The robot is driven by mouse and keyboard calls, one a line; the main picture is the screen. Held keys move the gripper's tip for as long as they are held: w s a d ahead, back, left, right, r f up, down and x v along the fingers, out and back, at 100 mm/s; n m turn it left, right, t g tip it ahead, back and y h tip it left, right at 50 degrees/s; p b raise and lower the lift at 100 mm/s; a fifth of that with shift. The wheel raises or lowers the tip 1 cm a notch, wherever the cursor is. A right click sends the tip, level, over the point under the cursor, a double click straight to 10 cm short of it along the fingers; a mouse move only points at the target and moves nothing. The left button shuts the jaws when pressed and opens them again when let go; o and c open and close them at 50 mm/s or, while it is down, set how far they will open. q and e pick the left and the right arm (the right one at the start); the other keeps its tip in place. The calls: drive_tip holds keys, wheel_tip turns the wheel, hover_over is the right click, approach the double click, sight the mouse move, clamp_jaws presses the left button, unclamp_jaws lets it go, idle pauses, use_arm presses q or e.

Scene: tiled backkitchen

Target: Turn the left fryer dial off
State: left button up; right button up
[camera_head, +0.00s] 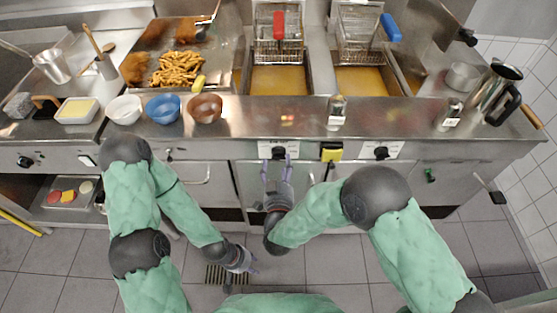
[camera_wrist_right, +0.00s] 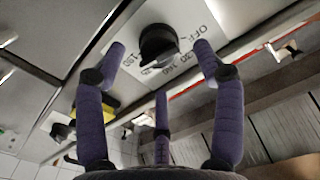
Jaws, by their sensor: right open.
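The left fryer dial (camera_head: 278,152) is a black knob on a white plate on the counter front, below the left fryer. In the right wrist view the dial (camera_wrist_right: 158,45) shows close up, with "OFF" and numbers printed around it. I cannot tell surely which mark it points to. My right gripper (camera_head: 277,163) is open in front of the dial. In the wrist view its purple fingers (camera_wrist_right: 160,58) stand on either side of the knob, with visible gaps; a third finger is below. My left gripper (camera_head: 246,262) hangs low over the floor, away from the counter; its opening is unclear.
The right fryer dial (camera_head: 381,153) and a yellow box (camera_head: 332,152) are on the same front panel, right of the left dial. A red-handled basket (camera_head: 279,30) is above the left fryer. Bowls and a glass shaker (camera_head: 337,110) line the counter edge.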

sight(279, 159)
drive_tip(key=shift+w+b, duration=0.45)
drive_tip(key=shift+w, duration=1.4)
